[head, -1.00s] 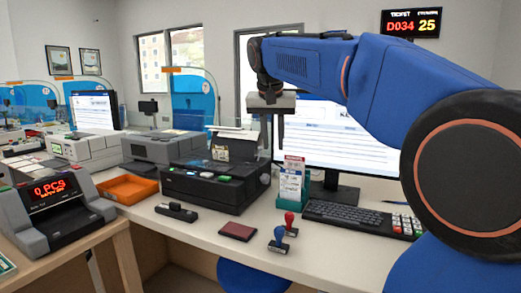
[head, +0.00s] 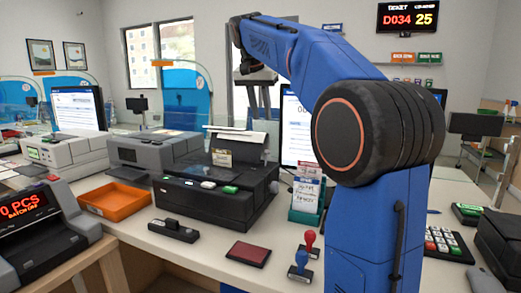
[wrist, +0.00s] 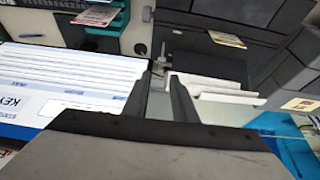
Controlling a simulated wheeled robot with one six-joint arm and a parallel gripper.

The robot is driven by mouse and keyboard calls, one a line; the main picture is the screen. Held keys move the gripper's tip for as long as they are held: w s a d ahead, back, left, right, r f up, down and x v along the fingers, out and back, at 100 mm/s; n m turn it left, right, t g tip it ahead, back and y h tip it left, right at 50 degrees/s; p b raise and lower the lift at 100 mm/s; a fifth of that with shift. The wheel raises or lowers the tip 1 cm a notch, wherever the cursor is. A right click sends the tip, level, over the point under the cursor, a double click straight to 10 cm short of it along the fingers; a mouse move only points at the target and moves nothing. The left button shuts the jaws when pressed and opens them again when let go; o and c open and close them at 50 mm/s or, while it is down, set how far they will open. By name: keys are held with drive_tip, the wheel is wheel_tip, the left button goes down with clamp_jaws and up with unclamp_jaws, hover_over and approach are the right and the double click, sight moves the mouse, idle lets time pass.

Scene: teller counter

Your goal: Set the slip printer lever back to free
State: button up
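The slip printer (head: 215,190) is the black machine in the middle of the counter, with a white slip standing at its top rear and lit keys on its front. In the wrist view the black printer (wrist: 245,22) fills the upper right. A small pale lever-like piece (wrist: 163,50) shows beside it between the fingertips; I cannot tell its setting. In the head view the lever cannot be made out. My gripper (head: 258,112) is above the printer's right rear, pointing down. Its two fingers (wrist: 162,78) are apart with nothing between them.
A card holder (head: 305,203) and monitor (head: 296,130) stand close to the printer's right. An orange tray (head: 115,200) is left.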

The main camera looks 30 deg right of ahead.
approach(267, 152)
drive_tip(key=x, duration=1)
drive_tip(key=shift+w+d, duration=0.25)
clamp_jaws()
